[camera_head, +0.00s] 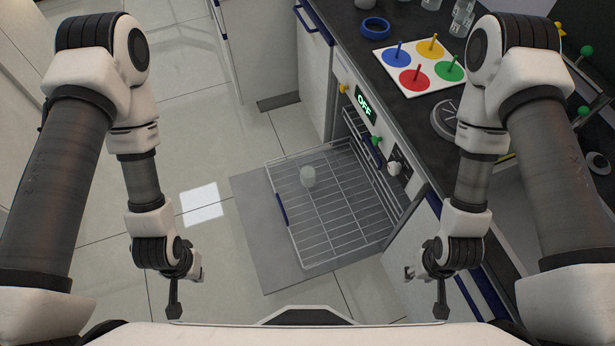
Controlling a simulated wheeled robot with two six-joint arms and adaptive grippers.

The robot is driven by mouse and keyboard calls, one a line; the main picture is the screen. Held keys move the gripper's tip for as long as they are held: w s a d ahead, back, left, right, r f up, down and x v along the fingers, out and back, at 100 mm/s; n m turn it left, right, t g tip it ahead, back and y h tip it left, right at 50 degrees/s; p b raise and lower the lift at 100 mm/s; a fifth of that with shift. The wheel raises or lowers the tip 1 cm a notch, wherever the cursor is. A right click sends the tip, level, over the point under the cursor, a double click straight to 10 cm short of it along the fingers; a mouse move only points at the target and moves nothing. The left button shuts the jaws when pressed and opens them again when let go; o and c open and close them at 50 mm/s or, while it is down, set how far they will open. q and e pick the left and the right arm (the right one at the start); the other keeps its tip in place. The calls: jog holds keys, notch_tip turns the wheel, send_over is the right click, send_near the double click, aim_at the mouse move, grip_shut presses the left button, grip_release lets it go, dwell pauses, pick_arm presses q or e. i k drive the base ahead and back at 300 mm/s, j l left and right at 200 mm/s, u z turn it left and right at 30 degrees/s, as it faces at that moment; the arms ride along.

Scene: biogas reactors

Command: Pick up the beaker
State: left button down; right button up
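My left gripper (186,287) hangs at the lower left over the floor, also apart from the beaker, and looks open and empty.
The dishwasher door (262,230) is folded down, and its panel display (366,104) reads OFF. The dark counter (400,118) on the right holds a board with coloured discs (421,66), a blue ring (375,27) and glassware (461,18). The tiled floor at left is clear.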

aim_at(308, 174)
jog(key=j+z, duration=0.85)
jog(key=k+j+z, duration=0.1)
jog(key=j+z, duration=0.3)
jog(key=k+j+z, duration=0.2)
jog(key=j+z, duration=0.2)
